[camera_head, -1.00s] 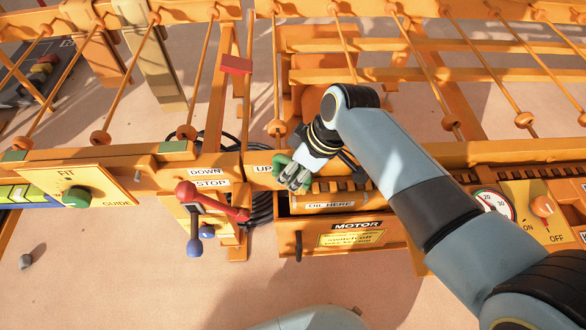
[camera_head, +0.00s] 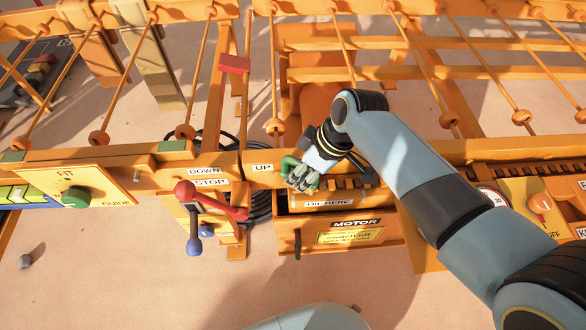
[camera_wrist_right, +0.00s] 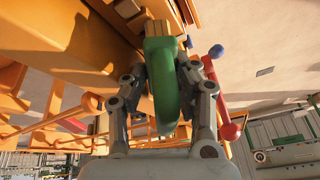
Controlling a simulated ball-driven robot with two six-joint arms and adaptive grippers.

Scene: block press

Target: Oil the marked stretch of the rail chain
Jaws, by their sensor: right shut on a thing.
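My right gripper (camera_head: 301,178) is shut on a green tool (camera_wrist_right: 164,80), likely the oiler. The green also shows beside the fingers in the head view (camera_head: 289,163). The gripper is over the orange rail, just above the white "OIL HERE" label (camera_head: 328,203). The dark toothed chain (camera_head: 350,183) runs along the rail to the right of the gripper and is partly hidden by my arm. Whether the tool touches the chain, I cannot tell. My left gripper is not in view.
An orange box labelled "MOTOR" (camera_head: 345,237) is below the rail. A red-handled lever (camera_head: 212,201) stands left of the gripper. Orange rollers and beams fill the back.

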